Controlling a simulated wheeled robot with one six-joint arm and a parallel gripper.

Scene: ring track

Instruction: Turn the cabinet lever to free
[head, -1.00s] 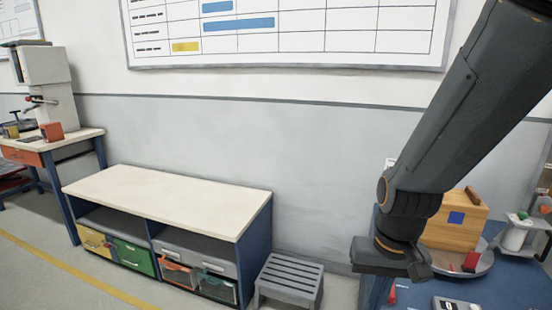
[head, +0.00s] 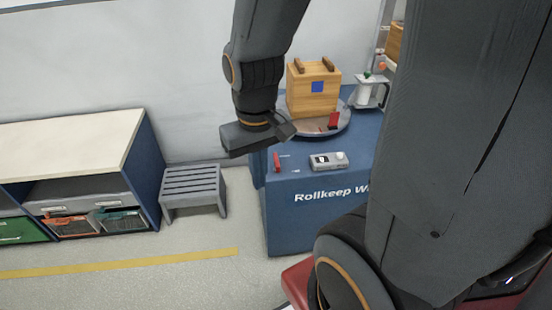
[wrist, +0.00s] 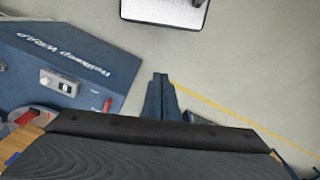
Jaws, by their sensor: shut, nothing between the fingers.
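A small red lever (head: 277,162) stands on the top of the blue cabinet (head: 300,225), near its left edge, with small pale marks beside it too small to read. It also shows in the wrist view (wrist: 107,104), left of my gripper (wrist: 160,78). My gripper's fingers are together and empty there, apart from the lever, with grey floor beyond them. In the head view my gripper (head: 284,130) is near the cabinet's left back side, its fingers hard to make out.
On the cabinet are a grey control box (head: 328,161), a turntable (head: 340,127) bearing a wooden crate (head: 312,100), a red block (head: 334,121) and a white roller unit (head: 371,92). A grey step stool (head: 193,189) and a workbench (head: 70,145) stand left.

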